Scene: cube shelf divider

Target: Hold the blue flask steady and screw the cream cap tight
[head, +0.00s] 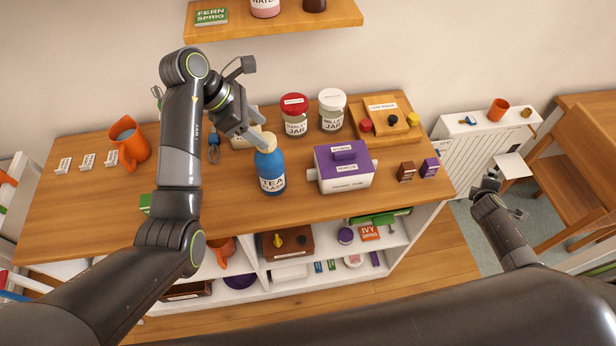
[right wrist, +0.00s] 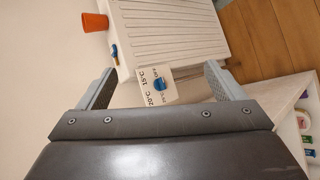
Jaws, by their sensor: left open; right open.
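The blue flask (head: 270,176), labelled as a tea flask, stands upright on the wooden top of the shelf unit. The cream cap (head: 265,142) sits on its mouth; how tightly it is screwed on cannot be told. My left gripper (head: 257,127) is open, close behind and above the cap, with a finger partly overlapping it in the picture; contact cannot be told. My right gripper (head: 505,196) is open and empty, off the right end of the unit. In the right wrist view its two fingers (right wrist: 165,88) are spread wide, with the radiator beyond.
A purple-lidded box (head: 343,179) stands just right of the flask. Two jars, with red (head: 294,104) and white (head: 332,98) lids, stand behind. An orange jug (head: 130,143) is at left. A wall shelf (head: 270,22) hangs above. The front wooden top is mostly clear.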

